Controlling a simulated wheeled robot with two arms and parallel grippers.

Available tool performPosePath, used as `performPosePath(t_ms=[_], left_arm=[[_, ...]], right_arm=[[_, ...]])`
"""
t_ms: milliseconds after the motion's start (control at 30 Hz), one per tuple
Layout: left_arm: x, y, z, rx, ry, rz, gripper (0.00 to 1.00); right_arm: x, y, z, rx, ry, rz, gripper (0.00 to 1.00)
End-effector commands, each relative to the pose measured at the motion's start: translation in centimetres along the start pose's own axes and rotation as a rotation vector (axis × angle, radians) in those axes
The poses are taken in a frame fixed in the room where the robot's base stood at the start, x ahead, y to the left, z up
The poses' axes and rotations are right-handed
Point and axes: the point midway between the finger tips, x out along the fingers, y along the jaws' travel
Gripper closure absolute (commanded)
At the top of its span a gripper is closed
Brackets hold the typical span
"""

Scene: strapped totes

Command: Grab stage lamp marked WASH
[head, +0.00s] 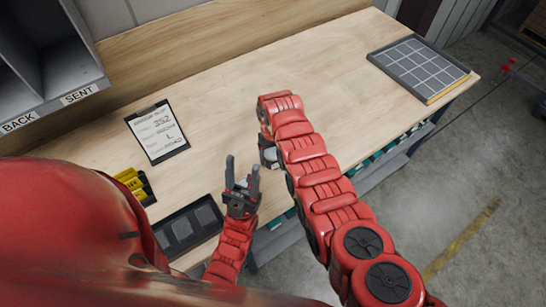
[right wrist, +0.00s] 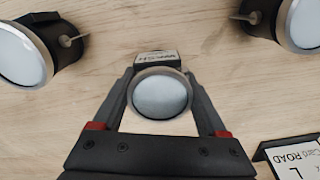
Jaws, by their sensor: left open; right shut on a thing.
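The stage lamp marked WASH (right wrist: 160,94) has a round pale lens and a label reading upside down at its top edge in the right wrist view. My right gripper (right wrist: 160,80) is shut on it, one finger on each side. In the head view the right arm hides that gripper; a small grey piece (head: 268,156) shows beside the arm, and I cannot tell what it is. My left gripper (head: 242,168) is open and empty, fingers pointing up over the front edge of the bench.
Two other lamps flank the held one, at left (right wrist: 22,52) and right (right wrist: 300,22). A clipboard card (head: 158,131) lies on the wooden bench (head: 200,90). A black tray (head: 165,221) is at the front, a gridded tray (head: 418,66) far right. Shelves (head: 50,60) read BACK and SENT.

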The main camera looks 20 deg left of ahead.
Motion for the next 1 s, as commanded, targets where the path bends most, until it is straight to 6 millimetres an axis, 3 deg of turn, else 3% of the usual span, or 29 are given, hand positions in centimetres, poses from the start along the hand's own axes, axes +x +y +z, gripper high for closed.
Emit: performPosePath(t_ms=[33,133,567,767,1000], left_arm=[[0.0,0.0,0.0,0.000,0.000,0.000,0.50],[0.0,0.0,0.0,0.000,0.000,0.000,0.50],[-0.3,0.0,0.0,0.000,0.000,0.000,0.50],[-0.9,0.0,0.1,0.000,0.000,0.000,0.50],[-3.2,0.2,0.6,0.000,0.000,0.000,0.50]], right_arm=[[0.0,0.0,0.0,0.000,-0.001,0.000,0.81],[0.0,0.0,0.0,0.000,-0.001,0.000,0.98],[-0.4,0.0,0.0,0.000,-0.002,0.000,0.98],[-1.9,0.0,0.0,0.000,0.000,0.000,0.98],[-6.0,0.0,-0.2,0.000,0.007,0.000,0.98]])
